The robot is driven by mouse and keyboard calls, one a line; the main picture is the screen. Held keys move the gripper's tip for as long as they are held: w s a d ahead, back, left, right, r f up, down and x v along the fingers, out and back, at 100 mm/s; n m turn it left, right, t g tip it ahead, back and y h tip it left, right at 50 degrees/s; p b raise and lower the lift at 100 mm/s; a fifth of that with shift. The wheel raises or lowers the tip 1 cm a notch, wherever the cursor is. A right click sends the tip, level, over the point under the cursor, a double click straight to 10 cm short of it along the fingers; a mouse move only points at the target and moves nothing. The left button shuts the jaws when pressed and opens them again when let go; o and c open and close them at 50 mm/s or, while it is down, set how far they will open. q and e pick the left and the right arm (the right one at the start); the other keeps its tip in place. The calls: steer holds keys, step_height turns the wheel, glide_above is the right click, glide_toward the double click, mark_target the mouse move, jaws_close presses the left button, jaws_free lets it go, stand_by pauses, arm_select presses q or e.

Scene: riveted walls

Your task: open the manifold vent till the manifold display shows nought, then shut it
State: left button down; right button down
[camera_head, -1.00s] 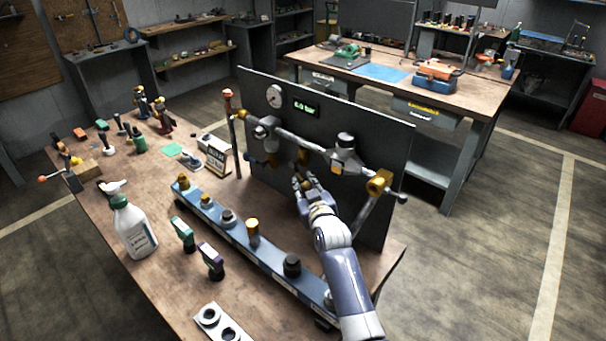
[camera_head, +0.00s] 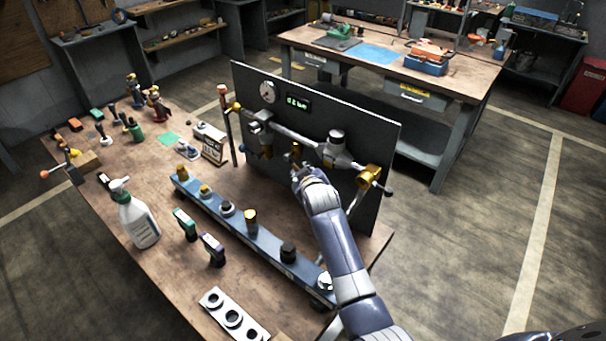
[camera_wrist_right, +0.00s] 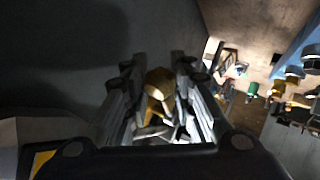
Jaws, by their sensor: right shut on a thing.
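The manifold pipe (camera_head: 293,134) runs across a dark upright panel (camera_head: 350,112) on the workbench. The manifold display (camera_head: 298,103) is lit green on the panel, but its digits are too small to read surely. A round gauge (camera_head: 267,91) sits left of it. A brass fitting (camera_head: 295,150), seemingly the vent, hangs below the middle of the pipe. My right gripper (camera_head: 299,174) is just under it. In the right wrist view a brass piece (camera_wrist_right: 159,84) sits between its fingers, which are shut on it. My left gripper is not in view.
A blue rail (camera_head: 268,256) with several fittings lies in front of the panel. A plate with holes (camera_head: 232,317) lies at the front edge.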

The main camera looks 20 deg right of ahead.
steer(key=shift+f, duration=0.1)
steer(key=c, duration=1.3)
jaws_free()
steer(key=v, duration=1.2)
steer(key=shift+w, duration=0.1)
